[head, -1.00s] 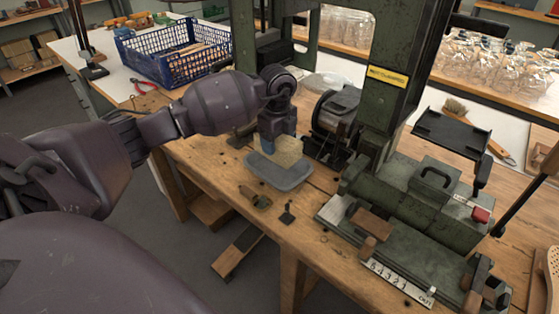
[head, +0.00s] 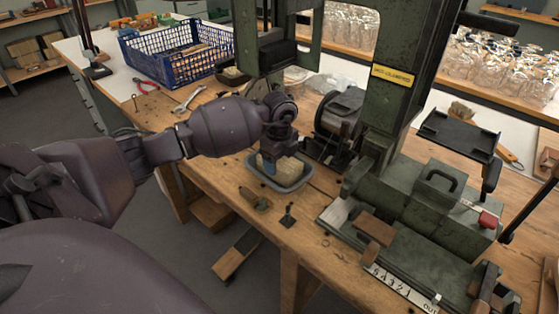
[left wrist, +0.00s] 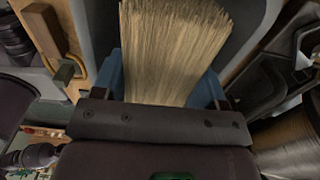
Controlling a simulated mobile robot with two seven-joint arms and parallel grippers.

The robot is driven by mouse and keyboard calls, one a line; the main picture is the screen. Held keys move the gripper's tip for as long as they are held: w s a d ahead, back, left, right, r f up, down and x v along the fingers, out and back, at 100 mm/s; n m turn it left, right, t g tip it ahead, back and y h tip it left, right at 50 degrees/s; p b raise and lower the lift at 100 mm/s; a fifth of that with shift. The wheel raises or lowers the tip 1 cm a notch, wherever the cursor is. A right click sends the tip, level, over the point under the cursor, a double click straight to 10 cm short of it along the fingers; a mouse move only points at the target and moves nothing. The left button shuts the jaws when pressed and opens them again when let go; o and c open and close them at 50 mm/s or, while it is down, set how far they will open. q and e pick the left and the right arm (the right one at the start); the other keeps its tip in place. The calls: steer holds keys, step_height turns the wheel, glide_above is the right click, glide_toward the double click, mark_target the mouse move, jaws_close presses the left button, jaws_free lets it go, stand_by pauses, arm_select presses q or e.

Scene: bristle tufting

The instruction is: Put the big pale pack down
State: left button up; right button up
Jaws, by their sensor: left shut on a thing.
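The big pale pack (head: 286,175) is a bundle of straw-coloured bristles. My left gripper (head: 279,164) is shut on it, with blue fingers at its sides. The pack is down within the rim of a grey oval tray (head: 301,180) on the wooden bench; I cannot tell whether it touches the tray's floor. In the left wrist view the pack (left wrist: 172,50) stands out between the blue fingers (left wrist: 165,85), with the grey tray (left wrist: 88,30) around it. My right gripper is not in view.
The green tufting machine (head: 400,190) stands close on the right of the tray. A small wood-and-metal piece (head: 255,199) and a small black piece (head: 287,216) lie in front. A blue crate (head: 175,55), red pliers (head: 145,83) and a wrench (head: 188,98) are behind.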

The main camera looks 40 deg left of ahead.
arm_select(q)
steer(key=o, duration=1)
steer(key=shift+f, duration=0.1)
steer(key=shift+r, duration=0.25)
step_height(320, 180, up, 12)
steer(key=shift+f+p, duration=0.1)
steer(key=shift+p, duration=1.05)
